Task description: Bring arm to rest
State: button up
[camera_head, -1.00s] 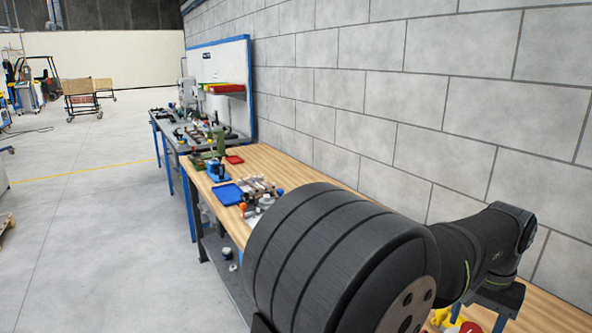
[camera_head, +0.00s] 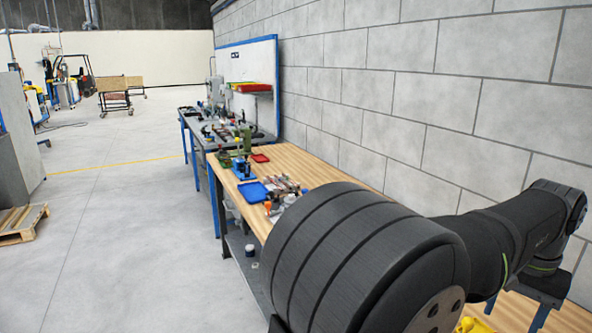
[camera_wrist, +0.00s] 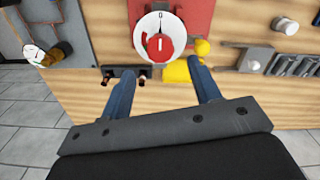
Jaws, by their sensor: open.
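My gripper (camera_wrist: 162,92) shows in the wrist view with its two blue-grey fingers spread apart and nothing between them. It is above the wooden bench (camera_wrist: 92,92), near the bench's front edge. Ahead of the fingers is a red device with a white dial and red knob (camera_wrist: 160,44). In the head view my dark arm covers the lower right, and the gripper itself is not visible there.
The wooden bench (camera_head: 292,160) runs along the block wall, with a blue tray (camera_head: 253,192) and small tools on it. A wooden pallet (camera_head: 20,222) lies on the floor at left. The floor between is clear.

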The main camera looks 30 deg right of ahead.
notch_tip(320, 180, up, 11)
notch_tip(320, 180, down, 17)
jog(key=shift+a+f, duration=0.1)
jog(key=shift+m, duration=0.3)
jog(key=m, duration=0.3)
jog(key=shift+m, duration=0.4)
jog(key=shift+r+m, duration=0.25)
jog(key=shift+m, duration=0.05)
notch_tip(320, 180, up, 17)
jog(key=n, duration=0.3)
jog(key=shift+f+n, duration=0.1)
jog(key=shift+n, duration=0.2)
dwell(1.0)
